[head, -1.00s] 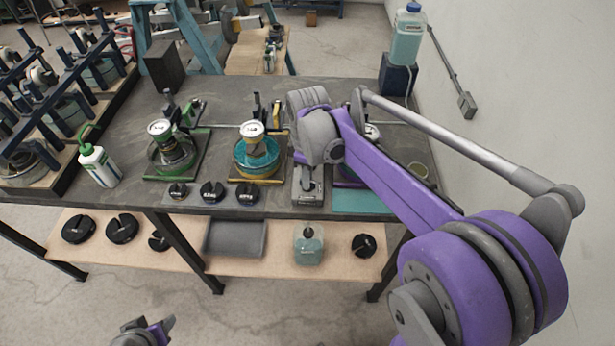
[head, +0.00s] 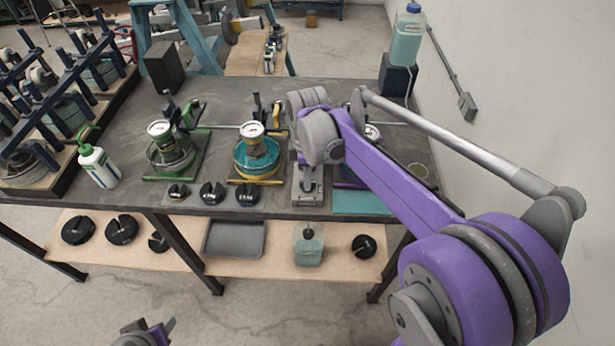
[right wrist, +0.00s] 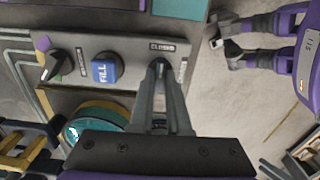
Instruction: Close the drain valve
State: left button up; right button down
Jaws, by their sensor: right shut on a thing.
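In the right wrist view, my right gripper (right wrist: 161,72) is shut at the right end of a grey control panel (right wrist: 125,47). It holds the drain valve's handle, which is almost wholly hidden between the fingers. A label reading "CLOSED" (right wrist: 162,47) sits just beyond the fingertips. A second label (right wrist: 183,70), too small to read, is right of the fingers. In the head view, my right arm reaches down over the bench and hides most of the panel. My left gripper (head: 145,332) is low at the bottom edge, away from the bench, its jaws unclear.
A blue "FILL" button (right wrist: 107,67) and a black knob (right wrist: 56,66) are on the same panel, left of the gripper. A teal pot with a gauge (head: 257,158) and a green one (head: 171,150) stand left of my arm. Several black weights lie along the bench's front edge.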

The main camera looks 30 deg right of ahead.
jog(key=c, duration=0.9)
grip_release()
notch_tip(320, 180, up, 11)
jog(key=shift+f+p, duration=0.1)
jog(key=shift+p, duration=0.2)
jog(key=s+a+f+m+t, duration=0.2)
jog(key=s+f+m, duration=0.2)
jog(key=s, duration=0.1)
jog(key=s+a+f+m+t, duration=0.1)
jog(key=s+a+f+m, duration=0.1)
jog(key=s+f+m, duration=0.2)
jog(key=s+a+f+m+t, duration=0.2)
jog(key=s+a+f+m, duration=0.1)
jog(key=s+f, duration=0.2)
jog(key=shift+s+a+f+m+t, duration=0.1)
jog(key=shift+s+f+m+t, duration=0.1)
jog(key=shift+s, duration=0.2)
jog(key=shift+s+f+m+t, duration=0.1)
jog(key=shift+s+m, duration=0.1)
jog(key=shift+s, duration=0.2)
